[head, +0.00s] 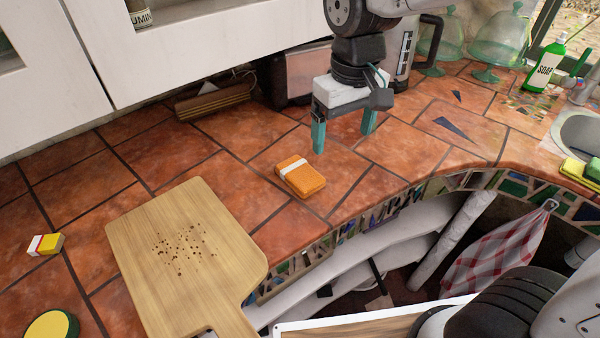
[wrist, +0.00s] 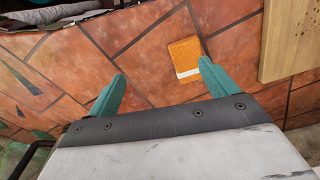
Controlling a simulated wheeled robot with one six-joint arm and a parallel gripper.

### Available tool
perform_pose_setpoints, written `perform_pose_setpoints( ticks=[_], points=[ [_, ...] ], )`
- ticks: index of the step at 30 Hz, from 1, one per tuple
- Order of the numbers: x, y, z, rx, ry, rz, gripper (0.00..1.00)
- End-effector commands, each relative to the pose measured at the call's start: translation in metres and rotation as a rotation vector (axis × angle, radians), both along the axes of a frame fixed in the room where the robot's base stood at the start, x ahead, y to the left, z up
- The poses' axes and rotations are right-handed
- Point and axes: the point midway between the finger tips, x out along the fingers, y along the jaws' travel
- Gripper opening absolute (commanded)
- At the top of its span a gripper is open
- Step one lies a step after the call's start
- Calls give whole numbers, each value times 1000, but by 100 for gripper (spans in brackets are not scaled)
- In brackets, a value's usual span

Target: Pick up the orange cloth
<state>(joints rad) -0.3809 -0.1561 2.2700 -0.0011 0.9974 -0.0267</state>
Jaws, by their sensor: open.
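The orange cloth (head: 301,177) is a small folded block with a white band, lying flat on the terracotta tiles near the counter's front edge. It also shows in the wrist view (wrist: 185,57), beyond the fingertip on the right. My gripper (head: 343,140) hangs above the counter, behind and to the right of the cloth in the head view. In the wrist view my gripper (wrist: 158,82) has its two teal fingers wide apart with nothing between them. It does not touch the cloth.
A wooden cutting board (head: 131,232) with dark crumbs lies left of the cloth. A small yellow box (head: 46,244) and a yellow round item (head: 52,325) lie further left. A kettle (head: 402,50), glass domes (head: 502,38) and a green soap bottle (head: 546,66) stand behind right. Tiles around the cloth are clear.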

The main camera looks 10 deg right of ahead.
Motion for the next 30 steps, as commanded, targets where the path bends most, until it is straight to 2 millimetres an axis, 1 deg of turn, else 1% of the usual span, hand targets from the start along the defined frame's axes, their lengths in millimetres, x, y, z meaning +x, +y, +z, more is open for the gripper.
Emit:
perform_pose_setpoints(
  ticks=[1, 3, 6, 9, 12, 20, 25, 27, 30],
  points=[
    [10, 19, -12, -7, 15, 39, 85],
    [20, 39, -24, -8, 21, 78, 85],
    [29, 59, -37, -11, 25, 117, 85],
    [33, 70, -45, -12, 29, 136, 85],
    [34, 73, -55, -13, 29, 142, 85],
    [36, 71, -84, -13, 30, 139, 85],
    [38, 71, -111, -14, 32, 138, 85],
    [39, 71, -118, -13, 30, 138, 85],
    [39, 71, -124, -13, 29, 138, 85]
  ],
)
